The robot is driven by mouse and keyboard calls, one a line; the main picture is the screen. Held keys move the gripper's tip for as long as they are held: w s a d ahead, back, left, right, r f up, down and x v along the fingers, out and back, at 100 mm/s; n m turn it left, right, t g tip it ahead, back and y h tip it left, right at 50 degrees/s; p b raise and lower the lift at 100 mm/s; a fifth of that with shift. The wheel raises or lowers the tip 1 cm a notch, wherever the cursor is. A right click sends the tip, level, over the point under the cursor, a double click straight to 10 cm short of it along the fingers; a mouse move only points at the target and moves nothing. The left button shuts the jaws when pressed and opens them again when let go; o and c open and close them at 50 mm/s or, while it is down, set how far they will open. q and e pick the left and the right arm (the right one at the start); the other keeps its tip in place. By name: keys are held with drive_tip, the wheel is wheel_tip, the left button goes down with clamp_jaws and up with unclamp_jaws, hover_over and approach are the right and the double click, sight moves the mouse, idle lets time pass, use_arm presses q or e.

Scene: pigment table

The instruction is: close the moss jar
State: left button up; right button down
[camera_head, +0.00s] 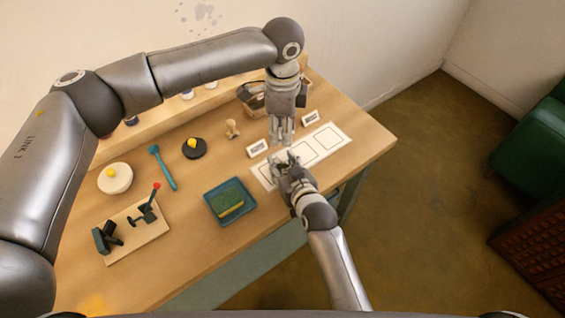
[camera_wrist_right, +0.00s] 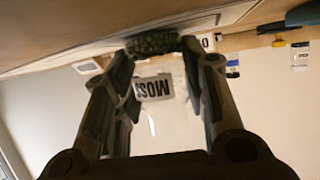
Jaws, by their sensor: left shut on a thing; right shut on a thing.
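My right gripper (camera_head: 286,157) is shut on the moss jar by the white strip, near the table's front right edge. In the right wrist view, its fingers (camera_wrist_right: 155,60) flank the clear jar, whose upside-down MOSS label (camera_wrist_right: 153,87) and dark green speckled contents (camera_wrist_right: 152,42) show. The head view hides most of the jar behind my gripper. My left gripper (camera_head: 282,141) points down just above and behind the right one. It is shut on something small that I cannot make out. No lid can be told apart in either view.
A white strip with outlined squares (camera_head: 335,137) lies under the grippers, with small cards (camera_head: 257,148) behind it.

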use_arm(q)
hover_over(283, 163)
drive_tip(key=w, duration=0.2)
drive_tip(key=shift+s+f, duration=0.1)
drive_tip(key=shift+f, duration=2.35)
drive_tip(key=shift+f, duration=0.9)
drive_tip(key=shift+f, duration=0.6)
drive_tip(key=m, duration=2.6)
